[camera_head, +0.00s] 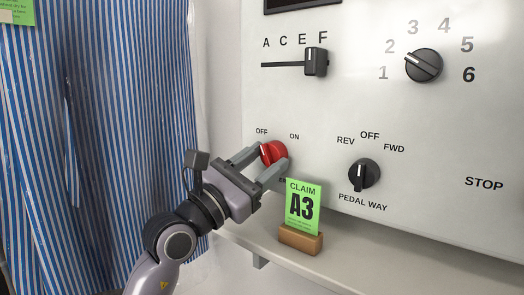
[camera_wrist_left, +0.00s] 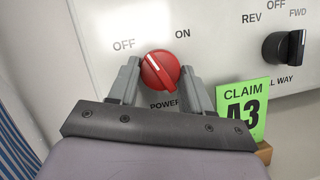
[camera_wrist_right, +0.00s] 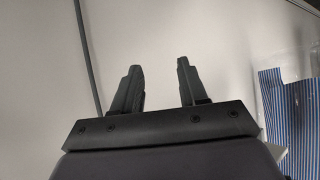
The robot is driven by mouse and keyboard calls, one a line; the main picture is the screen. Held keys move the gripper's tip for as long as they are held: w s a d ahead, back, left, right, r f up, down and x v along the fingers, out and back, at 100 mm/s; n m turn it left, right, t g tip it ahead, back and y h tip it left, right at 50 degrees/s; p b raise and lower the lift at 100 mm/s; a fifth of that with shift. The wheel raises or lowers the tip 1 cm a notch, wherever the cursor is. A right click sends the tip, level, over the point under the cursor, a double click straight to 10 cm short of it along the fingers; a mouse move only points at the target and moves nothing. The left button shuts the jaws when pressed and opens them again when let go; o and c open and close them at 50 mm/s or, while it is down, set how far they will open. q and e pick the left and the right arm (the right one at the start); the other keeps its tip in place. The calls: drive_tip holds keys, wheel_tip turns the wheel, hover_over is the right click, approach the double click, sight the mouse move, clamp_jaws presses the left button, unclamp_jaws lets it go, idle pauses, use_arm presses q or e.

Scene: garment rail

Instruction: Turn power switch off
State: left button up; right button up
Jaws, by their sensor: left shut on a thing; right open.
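The red power switch (camera_head: 273,152) is a round knob on the pale panel, with OFF and ON printed above it. It also shows in the left wrist view (camera_wrist_left: 160,70), where its white mark points up and left, on the OFF side. My left gripper (camera_head: 267,158) has one finger on each side of the knob and is shut on it. In the left wrist view the fingers (camera_wrist_left: 160,82) flank the knob, and the word POWER below is partly covered. My right gripper (camera_wrist_right: 155,80) is open and empty in the right wrist view, away from the switch.
A green CLAIM A3 card (camera_head: 303,207) in a wooden holder (camera_head: 301,239) stands on the ledge close to my left gripper. A black pedal way knob (camera_head: 364,174), a numbered dial (camera_head: 423,65) and a slider (camera_head: 316,62) are on the panel. A striped garment (camera_head: 110,120) hangs at left.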

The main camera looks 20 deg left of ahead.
use_arm(q)
drive_tip(key=shift+r+n+y+p, duration=0.25)
drive_tip(key=shift+n+p, duration=0.2)
drive_tip(key=shift+n, duration=0.35)
drive_tip(key=shift+n+t+y+p, duration=0.25)
drive_tip(key=shift+n+t+p, duration=0.15)
drive_tip(key=shift+n+p, duration=0.1)
drive_tip(key=shift+d+f+n+t+y+p, duration=0.15)
drive_tip(key=shift+n+y+p, duration=0.3)
drive_tip(key=shift+n+p, duration=0.4)
drive_tip(key=shift+a+f+n+t+y+p, duration=0.15)
drive_tip(key=shift+n+y+p, duration=0.4)
drive_tip(key=shift+n, duration=0.4)
use_arm(e)
drive_tip(key=shift+s+d+r+g, duration=0.1)
drive_tip(key=shift+s+d+r, duration=0.1)
drive_tip(key=shift+r, duration=0.35)
drive_tip(key=shift+s+d+r+g, duration=0.15)
drive_tip(key=shift+s+r, duration=0.1)
drive_tip(key=shift+r, duration=0.3)
drive_tip(key=shift+s+d+r+g, duration=0.1)
drive_tip(key=shift+s+d+r, duration=0.1)
drive_tip(key=shift+r, duration=0.35)
use_arm(q)
drive_tip(key=shift+d, duration=0.1)
drive_tip(key=o, duration=1.1)
drive_tip(key=shift+c, duration=0.2)
drive_tip(key=shift+s, duration=0.1)
